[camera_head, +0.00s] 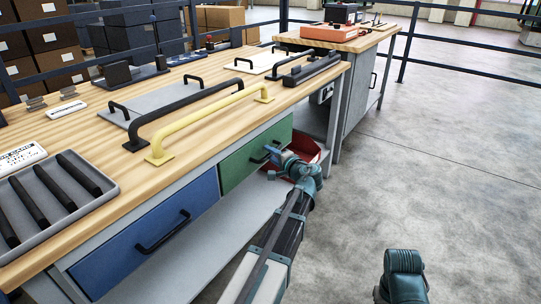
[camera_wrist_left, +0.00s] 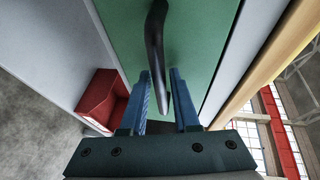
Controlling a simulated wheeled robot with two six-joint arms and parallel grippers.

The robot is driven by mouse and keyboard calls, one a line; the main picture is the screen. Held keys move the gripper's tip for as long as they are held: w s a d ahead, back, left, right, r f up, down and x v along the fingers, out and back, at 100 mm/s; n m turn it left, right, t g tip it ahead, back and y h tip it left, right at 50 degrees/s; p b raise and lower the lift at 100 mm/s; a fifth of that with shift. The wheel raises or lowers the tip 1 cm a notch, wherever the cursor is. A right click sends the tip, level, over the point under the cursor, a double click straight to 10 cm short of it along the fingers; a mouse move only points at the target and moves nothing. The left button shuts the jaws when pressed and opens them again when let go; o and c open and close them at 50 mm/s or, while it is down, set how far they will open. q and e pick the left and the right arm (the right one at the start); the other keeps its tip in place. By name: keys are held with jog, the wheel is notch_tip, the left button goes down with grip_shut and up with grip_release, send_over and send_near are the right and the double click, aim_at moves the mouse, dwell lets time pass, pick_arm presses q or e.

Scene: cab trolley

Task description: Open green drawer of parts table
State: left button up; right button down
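The parts table (camera_head: 75,212) has a wooden top and two drawers in its front. The green drawer (camera_head: 236,168) is the one on the right in the head view and looks closed. It has a black bar handle (camera_head: 262,158). My left gripper (camera_head: 276,156) is at the green drawer's handle. In the left wrist view, the gripper's blue fingers (camera_wrist_left: 160,100) are apart, and the black handle (camera_wrist_left: 156,45) reaches down between them without both fingers pressing on it. The green drawer front (camera_wrist_left: 190,45) fills the middle there. My right gripper is out of view.
A blue drawer (camera_head: 145,240) with a black handle is left of the green one. A red bin (camera_head: 312,158) stands on the lower shelf behind my left gripper. A grey tray (camera_head: 110,205) and several handles lie on the tabletop. The floor to the right is clear.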

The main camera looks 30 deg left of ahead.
pick_arm(q)
grip_shut()
dwell(1.4)
